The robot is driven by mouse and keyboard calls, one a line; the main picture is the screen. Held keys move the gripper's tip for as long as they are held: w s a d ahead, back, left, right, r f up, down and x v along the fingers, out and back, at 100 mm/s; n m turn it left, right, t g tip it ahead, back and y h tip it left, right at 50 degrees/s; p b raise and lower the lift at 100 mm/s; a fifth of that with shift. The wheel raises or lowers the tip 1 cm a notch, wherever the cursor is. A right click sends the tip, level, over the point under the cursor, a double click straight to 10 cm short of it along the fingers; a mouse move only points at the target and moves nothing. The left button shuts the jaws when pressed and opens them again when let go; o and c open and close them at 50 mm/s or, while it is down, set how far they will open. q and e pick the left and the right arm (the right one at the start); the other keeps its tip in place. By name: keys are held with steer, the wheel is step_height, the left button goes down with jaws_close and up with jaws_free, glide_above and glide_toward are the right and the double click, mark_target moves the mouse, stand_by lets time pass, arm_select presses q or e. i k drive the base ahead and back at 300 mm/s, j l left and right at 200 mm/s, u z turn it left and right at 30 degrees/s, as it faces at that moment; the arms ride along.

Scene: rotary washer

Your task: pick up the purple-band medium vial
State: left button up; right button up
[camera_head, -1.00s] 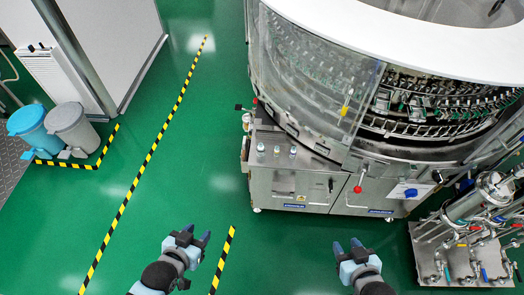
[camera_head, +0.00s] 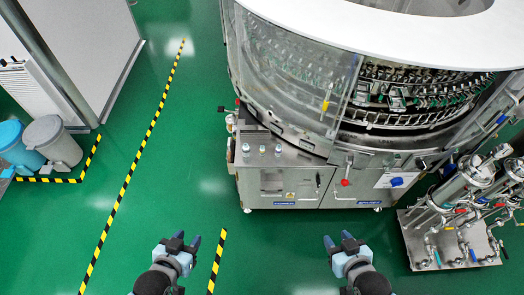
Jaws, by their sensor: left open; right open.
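Three small vials stand upright in a row on the steel ledge (camera_head: 290,157) at the front left of the rotary washer: a left vial (camera_head: 246,148), a middle vial (camera_head: 262,149) and a right vial (camera_head: 278,150). They are too small for me to tell which has the purple band. My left gripper (camera_head: 187,240) is open and empty above the green floor, below and left of the vials in the picture. My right gripper (camera_head: 338,239) is open and empty, below and right of them. Both are well apart from the vials and the washer.
The washer cabinet (camera_head: 280,186) rises ahead, with a clear curved guard (camera_head: 300,70) above the ledge. A steel pipe unit (camera_head: 455,240) stands at the right. Blue (camera_head: 12,140) and grey (camera_head: 52,142) bins stand at the left. The green floor before the washer is clear.

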mark_target(278, 149)
steer(key=i+j, duration=0.15)
steer(key=j, duration=0.2)
steer(key=i+j, duration=0.15)
steer(key=j, duration=0.2)
steer(key=i+j+z, duration=0.1)
steer(key=j, duration=0.25)
steer(key=i+j, duration=0.2)
steer(key=j, duration=0.15)
steer(key=i+j, duration=0.15)
steer(key=j, duration=0.2)
